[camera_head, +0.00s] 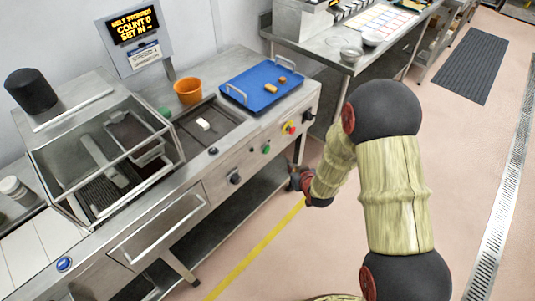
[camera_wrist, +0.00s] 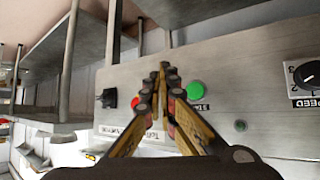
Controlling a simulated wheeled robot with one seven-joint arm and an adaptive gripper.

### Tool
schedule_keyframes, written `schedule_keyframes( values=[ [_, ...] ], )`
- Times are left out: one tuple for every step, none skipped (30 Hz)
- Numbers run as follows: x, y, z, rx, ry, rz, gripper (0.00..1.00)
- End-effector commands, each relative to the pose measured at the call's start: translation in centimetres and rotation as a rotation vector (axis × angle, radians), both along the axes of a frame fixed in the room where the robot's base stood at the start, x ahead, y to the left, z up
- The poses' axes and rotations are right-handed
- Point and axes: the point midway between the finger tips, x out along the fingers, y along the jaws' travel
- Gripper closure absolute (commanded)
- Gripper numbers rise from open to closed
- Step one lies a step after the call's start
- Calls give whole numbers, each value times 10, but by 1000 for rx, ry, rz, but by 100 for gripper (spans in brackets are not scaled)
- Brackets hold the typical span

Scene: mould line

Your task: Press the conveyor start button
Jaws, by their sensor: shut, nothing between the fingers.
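The green button (camera_head: 266,149) is on the steel front panel of the conveyor, between a black knob and a red button on yellow. In the wrist view the green button (camera_wrist: 194,90) shows just right of my gripper's fingers, with a label beside it partly hidden. My gripper (camera_wrist: 162,68) is shut and empty, its fingertips together in front of the panel. In the head view my gripper (camera_head: 293,183) is low in front of the panel, right of and below the green button. I cannot tell how far the fingertips are from the panel.
The display (camera_head: 134,25) reads belt stopped, count 0. A red button (camera_wrist: 135,102) and a black switch (camera_wrist: 107,98) are left of my fingers; a speed knob (camera_wrist: 307,75) is at right. A blue tray (camera_head: 263,105) and orange pot (camera_head: 188,91) stand on top. Floor before the panel is clear.

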Motion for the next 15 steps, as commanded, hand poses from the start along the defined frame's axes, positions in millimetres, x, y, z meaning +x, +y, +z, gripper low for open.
schedule_keyframes(
  values=[
    [-1,2,-9,5,-2,5,100],
    [-1,3,-11,6,-5,7,100],
    [-2,4,-13,9,-8,9,100],
    [-2,5,-14,10,-10,10,100],
    [-2,5,-14,11,-11,10,100],
    [-2,5,-15,12,-11,11,100],
    [-2,5,-14,12,-11,11,100],
    [-1,5,-14,12,-11,11,100],
    [-2,5,-14,11,-12,11,100],
    [-2,5,-14,11,-12,11,100],
    [-1,5,-14,11,-12,11,100],
    [-2,5,-14,11,-12,11,100],
    [-1,5,-14,11,-12,11,100],
    [-1,6,-14,11,-12,11,100],
    [-1,6,-14,11,-12,11,100]
  ],
)
